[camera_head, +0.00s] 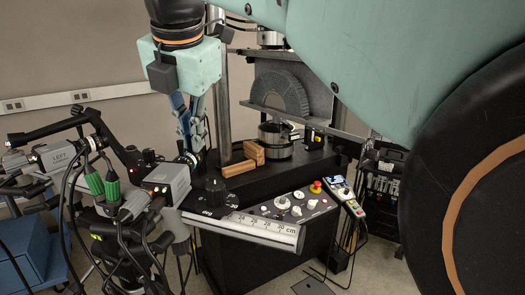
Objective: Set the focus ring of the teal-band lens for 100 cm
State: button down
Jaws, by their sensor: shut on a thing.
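My gripper (194,147) points down at the centre left, with its blue fingers closed around a dark lens (188,160). The lens sits on the front of a grey camera (168,182). The fingers cover part of the lens. I cannot make out a teal band or the focus ring's distance marks at this size. A second grey camera, labelled LEFT CAMERA (58,156), is further left on the same rig.
A control panel with a cm scale (262,226), a black knob (215,187) and a red button (316,186) is close on the right. Orange-brown blocks (240,168) lie on the black machine base. Cables hang at the left.

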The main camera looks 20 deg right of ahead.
jog(key=shift+s+d+f, duration=0.1)
jog(key=shift+s+f, duration=0.05)
jog(key=shift+s, duration=0.2)
jog(key=y+b, duration=0.1)
jog(key=b, duration=0.1)
jog(key=d+f+t+y+b, duration=0.1)
jog(key=b, duration=0.2)
jog(key=shift+s+m, duration=0.2)
jog(key=shift+m, duration=0.1)
jog(key=shift+r, duration=0.25)
jog(key=c, duration=2)
grip_release()
jog(key=shift+d, duration=0.1)
jog(key=shift+c, duration=0.2)
jog(key=shift+w, duration=0.15)
jog(key=shift+r, duration=0.1)
